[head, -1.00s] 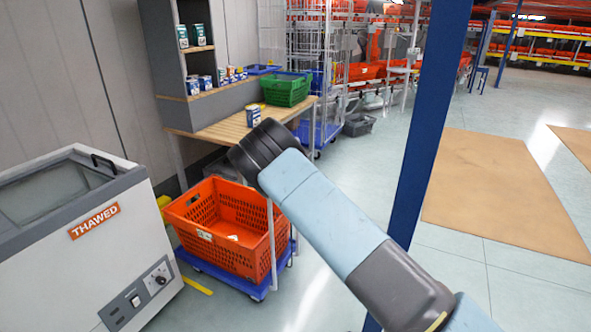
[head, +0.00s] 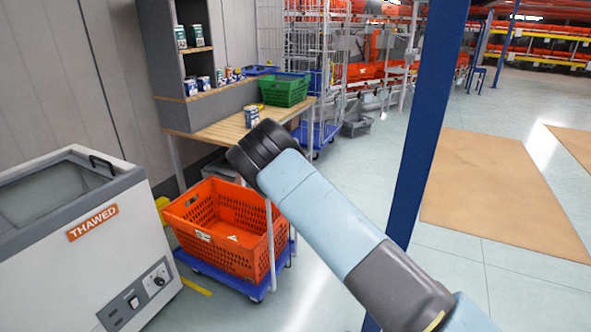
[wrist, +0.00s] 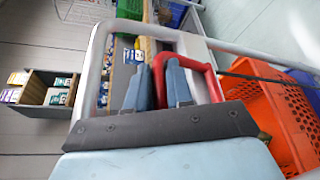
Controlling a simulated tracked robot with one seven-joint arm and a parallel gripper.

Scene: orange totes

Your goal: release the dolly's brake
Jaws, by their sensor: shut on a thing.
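The dolly's blue base (head: 228,283) shows low in the head view, with an orange tote (head: 180,215) standing on it. In the wrist view a pale grey tubular frame (wrist: 95,75) surrounds a red lever (wrist: 205,78), which I take to be the brake. My gripper (wrist: 158,66) has its two blue-grey fingers on either side of the red lever's near leg and is shut on it. The tote (wrist: 262,100) also shows at the right of the wrist view. My arm hides the gripper and the lever in the head view.
A white chest labelled THAWED (head: 125,250) stands close at the left of the dolly. A wooden table (head: 225,128) with a green crate (head: 284,92) is behind it. A blue post (head: 425,130) rises at the right. Open floor lies beyond the post.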

